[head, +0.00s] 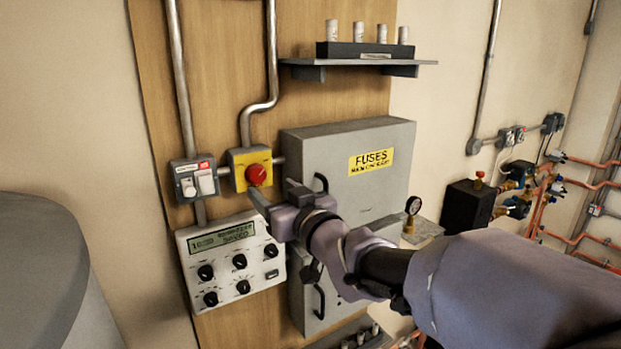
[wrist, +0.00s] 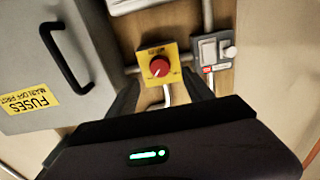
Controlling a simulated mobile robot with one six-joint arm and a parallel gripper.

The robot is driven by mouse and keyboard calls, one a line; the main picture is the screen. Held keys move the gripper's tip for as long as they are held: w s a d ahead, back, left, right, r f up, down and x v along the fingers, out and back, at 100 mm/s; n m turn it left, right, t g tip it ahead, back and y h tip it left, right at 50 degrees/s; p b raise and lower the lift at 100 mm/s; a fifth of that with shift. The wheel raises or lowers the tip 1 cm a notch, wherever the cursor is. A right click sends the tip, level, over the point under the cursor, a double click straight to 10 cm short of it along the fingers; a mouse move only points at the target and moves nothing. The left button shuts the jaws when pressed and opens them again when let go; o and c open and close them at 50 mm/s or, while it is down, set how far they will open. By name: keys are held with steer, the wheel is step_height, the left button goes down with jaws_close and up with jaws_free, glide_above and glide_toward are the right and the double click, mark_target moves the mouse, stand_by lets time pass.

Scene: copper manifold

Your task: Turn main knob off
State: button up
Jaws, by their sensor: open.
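The main knob (head: 258,174) is a round red knob on a yellow plate (head: 238,158), fixed to the wooden board left of the fuse box. In the wrist view the red knob (wrist: 159,68) sits between my gripper's two dark fingers, beyond their tips, with a pale pointer line on its face. My gripper (head: 272,196) is open and empty, just in front of and below the knob in the head view. It also shows in the wrist view (wrist: 165,85). I see no contact with the knob.
The grey fuse box (head: 400,150) with a black handle (wrist: 66,57) stands right beside the knob. A double switch (head: 195,181) is at its left. A control panel (head: 222,285) with several black knobs lies below. A shelf (head: 358,62) with fuses is above.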

mark_target(258, 178)
steer(key=x, duration=0.7)
steer(key=shift+p, duration=0.3)
steer(key=shift+d, duration=0.1)
jaws_close()
